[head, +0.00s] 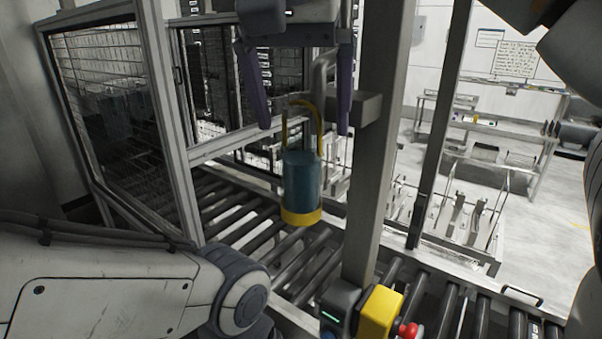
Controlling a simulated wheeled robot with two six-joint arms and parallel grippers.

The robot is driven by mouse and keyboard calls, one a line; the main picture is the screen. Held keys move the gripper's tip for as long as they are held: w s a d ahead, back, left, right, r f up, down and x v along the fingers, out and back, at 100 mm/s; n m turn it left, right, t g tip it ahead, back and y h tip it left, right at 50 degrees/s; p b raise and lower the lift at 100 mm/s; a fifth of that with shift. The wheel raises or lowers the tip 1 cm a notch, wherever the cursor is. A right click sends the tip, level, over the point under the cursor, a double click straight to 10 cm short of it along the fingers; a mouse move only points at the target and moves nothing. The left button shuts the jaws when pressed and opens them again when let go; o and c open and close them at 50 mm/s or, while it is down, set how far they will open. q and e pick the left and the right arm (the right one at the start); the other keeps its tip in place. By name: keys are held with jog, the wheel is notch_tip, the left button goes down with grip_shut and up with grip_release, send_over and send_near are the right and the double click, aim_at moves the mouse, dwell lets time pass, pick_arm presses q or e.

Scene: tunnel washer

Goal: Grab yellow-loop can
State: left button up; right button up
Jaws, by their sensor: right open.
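The yellow-loop can (302,182) is a blue-grey cylinder with a yellow band at its base and a yellow loop (286,118) on top. It hangs upright above the rollers, by its loop, from a bent grey hook (319,78) on the post. My right gripper (303,128) comes down from the top edge, open, with one purple finger on each side of the loop and hook. I see a gap between each finger and the loop; their depth relative to it is hard to tell. My left arm shows at lower left, but its gripper is out of view.
A grey upright post (378,160) with a bracket stands just right of the can. A roller conveyor (245,225) runs below. A yellow box with a red button (382,312) is at the bottom. A framed mesh enclosure (110,95) stands left; a shelf table (490,125) stands back right.

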aim_at(302, 148)
jog(key=shift+a+p+x, duration=0.15)
jog(key=shift+p+x, duration=0.1)
jog(key=shift+x, duration=1.25)
jog(key=shift+a+p+x, duration=0.1)
jog(key=shift+p+x, duration=0.1)
jog(key=shift+x, duration=1.35)
jog(key=shift+s, duration=0.15)
grip_shut()
jog(key=shift+r, duration=0.2)
